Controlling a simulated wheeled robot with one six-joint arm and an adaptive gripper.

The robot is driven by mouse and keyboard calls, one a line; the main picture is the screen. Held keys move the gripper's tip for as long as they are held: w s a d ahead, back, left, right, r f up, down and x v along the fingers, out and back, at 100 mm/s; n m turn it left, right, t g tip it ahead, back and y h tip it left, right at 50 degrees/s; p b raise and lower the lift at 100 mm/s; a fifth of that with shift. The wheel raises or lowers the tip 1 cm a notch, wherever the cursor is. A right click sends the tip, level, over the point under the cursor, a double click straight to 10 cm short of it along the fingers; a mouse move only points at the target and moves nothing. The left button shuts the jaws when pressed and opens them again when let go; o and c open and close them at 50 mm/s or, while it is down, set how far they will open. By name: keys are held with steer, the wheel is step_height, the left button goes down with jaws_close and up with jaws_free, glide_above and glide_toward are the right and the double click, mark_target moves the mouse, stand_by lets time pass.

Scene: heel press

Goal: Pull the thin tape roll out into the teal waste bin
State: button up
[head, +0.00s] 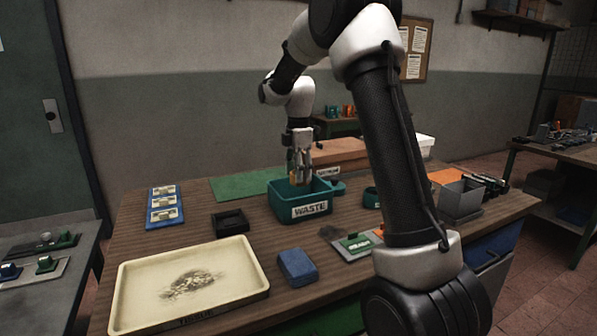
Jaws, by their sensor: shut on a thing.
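The teal waste bin (305,210), labelled WASTE, stands near the middle of the wooden table. My gripper (300,181) points down at the bin, its fingertips at about the height of the rim or just inside the opening. It is shut on a small amber thing (291,165), seen at the fingers' left side. This looks like the thin tape roll, but it is too small and partly hidden to be sure. The bin's front wall hides its floor.
A cream tray (240,290) with a dark smudge, a blue block (297,267), a black square tray (230,223) and a blue three-slot holder (164,207) lie left and in front. A grey box (461,200) stands right. My arm hides part of the right side.

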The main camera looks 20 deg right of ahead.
steer(key=shift+f, duration=0.2)
steer(key=shift+f, duration=4.05)
steer(key=o, duration=1.1)
steer(key=shift+c, duration=0.2)
steer(key=shift+o, duration=1.3)
